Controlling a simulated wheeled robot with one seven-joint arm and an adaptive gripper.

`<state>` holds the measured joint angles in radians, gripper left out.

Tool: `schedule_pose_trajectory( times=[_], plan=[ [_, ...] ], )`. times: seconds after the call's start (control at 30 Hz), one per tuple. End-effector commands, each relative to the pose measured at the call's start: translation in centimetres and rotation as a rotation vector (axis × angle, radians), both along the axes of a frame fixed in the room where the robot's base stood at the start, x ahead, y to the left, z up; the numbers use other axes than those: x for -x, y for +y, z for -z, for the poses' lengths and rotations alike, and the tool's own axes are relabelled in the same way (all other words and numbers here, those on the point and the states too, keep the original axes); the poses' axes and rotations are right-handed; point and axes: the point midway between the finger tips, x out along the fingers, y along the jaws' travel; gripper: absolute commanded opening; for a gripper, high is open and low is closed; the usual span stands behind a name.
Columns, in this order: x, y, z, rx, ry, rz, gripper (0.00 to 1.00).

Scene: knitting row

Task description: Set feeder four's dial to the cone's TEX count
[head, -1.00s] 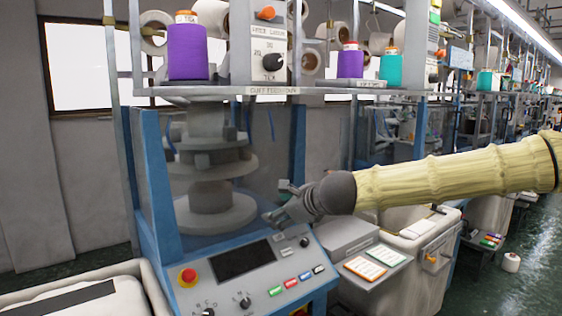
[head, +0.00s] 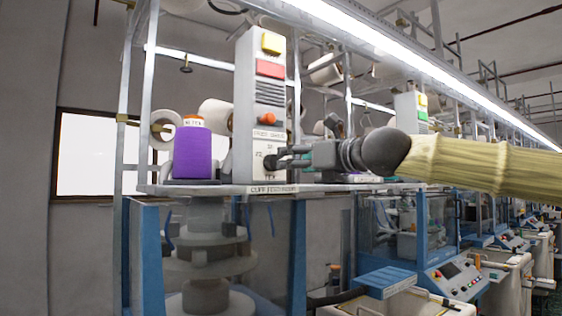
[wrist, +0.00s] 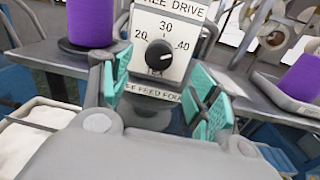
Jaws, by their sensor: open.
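The dial (wrist: 159,55) is a black knob on a white plate marked 20, 30 and 40. Its white mark points to the right, toward the 40 side. A label reading "FEED FOUR" (wrist: 150,92) sits below it. My gripper (wrist: 155,90) is open, its teal pads apart on either side below the knob, holding nothing. In the head view my gripper (head: 280,162) reaches the dial's face from the right and partly hides it. The purple cone (head: 193,155) stands left of the dial box; its top label shows TEX, but the number is too small to read surely.
The feeder box (head: 262,95) has yellow and red lamps on it. The shelf (head: 220,189) carries the cone and box. A second purple cone (wrist: 299,85) stands to the right in the wrist view. A metal post (head: 297,80) rises just behind the box.

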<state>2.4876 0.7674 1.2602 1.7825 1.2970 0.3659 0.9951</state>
Motion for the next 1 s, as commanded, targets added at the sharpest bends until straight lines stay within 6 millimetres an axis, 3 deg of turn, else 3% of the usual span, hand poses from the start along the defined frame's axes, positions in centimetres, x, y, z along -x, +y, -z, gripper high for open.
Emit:
schedule_pose_trajectory(
  times=[0.4,0.83,1.0],
  plan=[
    [-4.2,3.5,-0.1,0.001,-0.001,0.0,0.6],
    [-4.7,3.9,0.1,0.001,-0.001,0.0,0.6],
    [-4.7,3.9,0.0,0.001,-0.001,0.0,0.29]
  ],
)
